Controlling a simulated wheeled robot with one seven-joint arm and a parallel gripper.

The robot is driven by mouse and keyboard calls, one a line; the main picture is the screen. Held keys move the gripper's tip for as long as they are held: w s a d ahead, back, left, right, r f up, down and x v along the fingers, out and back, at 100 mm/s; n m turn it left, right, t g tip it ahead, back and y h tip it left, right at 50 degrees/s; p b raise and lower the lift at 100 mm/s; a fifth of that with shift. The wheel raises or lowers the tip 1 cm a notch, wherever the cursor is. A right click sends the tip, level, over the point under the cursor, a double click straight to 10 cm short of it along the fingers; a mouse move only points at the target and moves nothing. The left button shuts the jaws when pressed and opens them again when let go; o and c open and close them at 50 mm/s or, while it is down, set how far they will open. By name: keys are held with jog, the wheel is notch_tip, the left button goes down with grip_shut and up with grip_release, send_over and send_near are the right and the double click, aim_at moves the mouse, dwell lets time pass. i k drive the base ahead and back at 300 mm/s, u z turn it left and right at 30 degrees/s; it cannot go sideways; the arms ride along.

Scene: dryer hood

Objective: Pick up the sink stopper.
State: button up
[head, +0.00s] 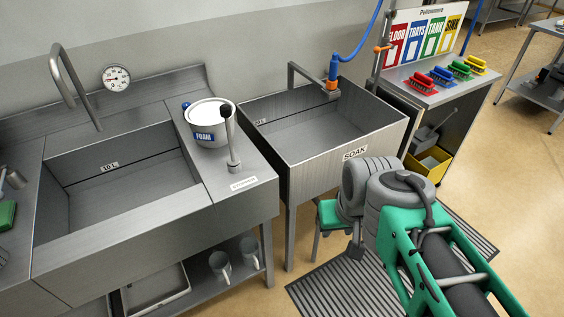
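The sink stopper (232,140) looks like an upright grey metal rod with a black knob on top and a wider foot. It stands on the steel ledge to the right of the left sink, just right of the white FOAM tub and behind a small white label. My arm reaches in from the lower right, well to the right of the stopper and apart from it. What seems to be my gripper (355,243) shows only as a small dark part below the grey wrist. Its fingers are mostly hidden, so its opening is unclear.
The FOAM tub (208,124) stands close beside the stopper. A left sink (125,185) with a tall bent tap (70,75) and a SOAK sink (325,120) flank the ledge. Mugs (220,266) stand on the shelf below. Coloured brushes (442,76) lie at the back right.

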aim_at(224, 110)
jog(key=u, duration=1.5)
jog(key=i, duration=0.9)
jog(key=u, duration=0.9)
